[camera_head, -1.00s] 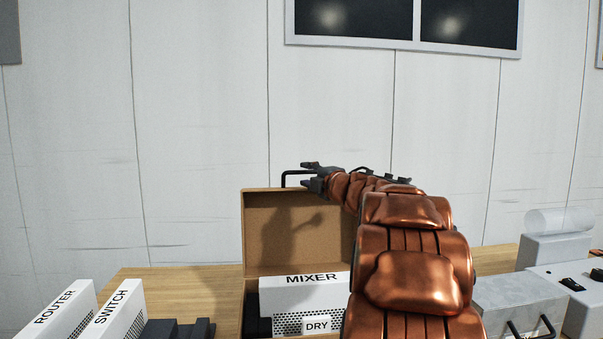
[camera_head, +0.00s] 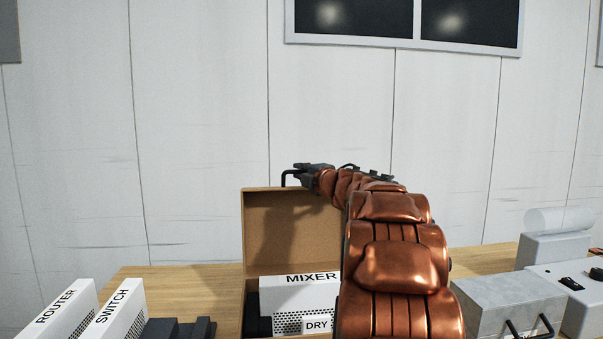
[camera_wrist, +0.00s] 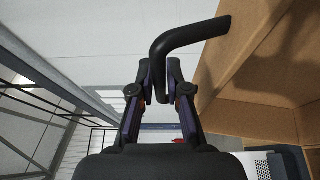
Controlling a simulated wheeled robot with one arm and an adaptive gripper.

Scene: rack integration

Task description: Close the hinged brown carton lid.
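The brown carton (camera_head: 243,260) stands on the table with its lid (camera_head: 283,225) raised upright at the back. A black bar handle (camera_head: 288,175) sticks up from the lid's top edge. It also shows in the wrist view (camera_wrist: 190,40), bent, with one end passing down between my fingers. My gripper (camera_head: 301,169) is at the lid's top edge. In the wrist view its fingers (camera_wrist: 161,82) lie close on both sides of the handle and look shut on it. My arm hides the lid's right side and part of the carton.
A white MIXER box (camera_head: 300,293) with a DRY label sits in the carton. ROUTER (camera_head: 58,310) and SWITCH (camera_head: 118,312) boxes stand at the left. A grey case (camera_head: 510,300) and a control box (camera_head: 575,285) stand at the right. A wall is behind.

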